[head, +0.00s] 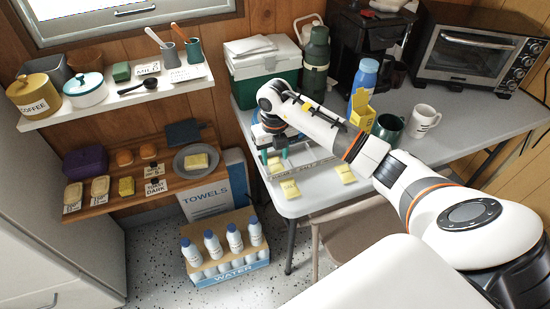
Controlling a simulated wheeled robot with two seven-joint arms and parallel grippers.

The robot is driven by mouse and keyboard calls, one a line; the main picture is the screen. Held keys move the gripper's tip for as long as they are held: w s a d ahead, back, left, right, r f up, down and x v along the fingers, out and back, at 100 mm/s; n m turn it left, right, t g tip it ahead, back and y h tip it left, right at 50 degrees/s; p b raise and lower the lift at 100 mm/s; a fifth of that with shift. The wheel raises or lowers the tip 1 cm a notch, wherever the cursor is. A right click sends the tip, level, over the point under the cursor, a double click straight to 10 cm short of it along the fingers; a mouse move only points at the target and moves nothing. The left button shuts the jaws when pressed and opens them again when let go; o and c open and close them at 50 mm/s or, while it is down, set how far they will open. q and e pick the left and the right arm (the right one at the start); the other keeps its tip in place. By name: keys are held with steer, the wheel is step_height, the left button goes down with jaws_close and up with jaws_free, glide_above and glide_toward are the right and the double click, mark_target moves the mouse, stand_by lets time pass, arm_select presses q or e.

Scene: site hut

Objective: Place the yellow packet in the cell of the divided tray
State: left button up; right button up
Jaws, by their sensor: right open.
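The divided tray (315,163) lies on the grey table, its front edge carrying small labels such as SUGAR and SALT. My right gripper (274,155) is over the left part of the tray, fingers pointing down and apart. A yellow packet (276,166) shows just below its fingertips, at the tray's left end; I cannot tell whether the fingers touch it. Two more yellow packets lie on the table in front of the tray, one at the left (290,190) and one to its right (345,174). The arm and gripper hide much of the tray's back. My left gripper is out of view.
Behind the tray stand a green-and-white cooler (262,70) and a green flask (316,60). The table's front corner is clear.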

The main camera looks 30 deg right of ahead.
mark_target(274, 164)
step_height(274, 164, up, 10)
stand_by(0.3)
steer(key=shift+a+f, duration=0.1)
stand_by(0.3)
